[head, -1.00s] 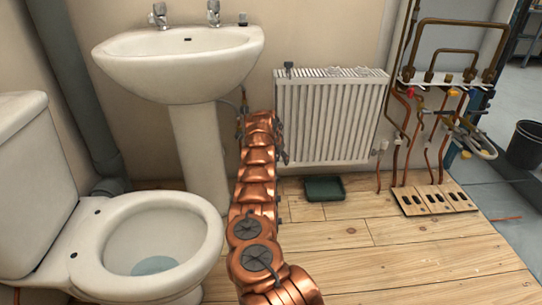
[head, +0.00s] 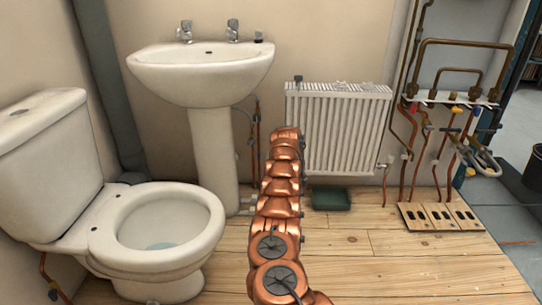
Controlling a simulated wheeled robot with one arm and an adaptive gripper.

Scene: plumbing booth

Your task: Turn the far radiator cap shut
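The white radiator (head: 338,128) hangs on the back wall, right of the basin. A small dark fitting (head: 298,80) shows at its top left corner. A small pale fitting (head: 383,166) shows on the pipe at its lower right. I cannot tell which part is the far cap, and the radiator's lower left corner is behind my copper-coloured arm. My arm reaches forward from the bottom of the head view and ends in front of the radiator's left side. My gripper is hidden behind the arm links, so its fingers and any contact do not show.
A toilet (head: 150,235) and a pedestal basin (head: 200,75) stand to the left. A green tray (head: 331,198) lies on the floor below the radiator. Pipework (head: 445,105) and a slotted wooden board (head: 440,215) are at the right. The wooden floor in front is clear.

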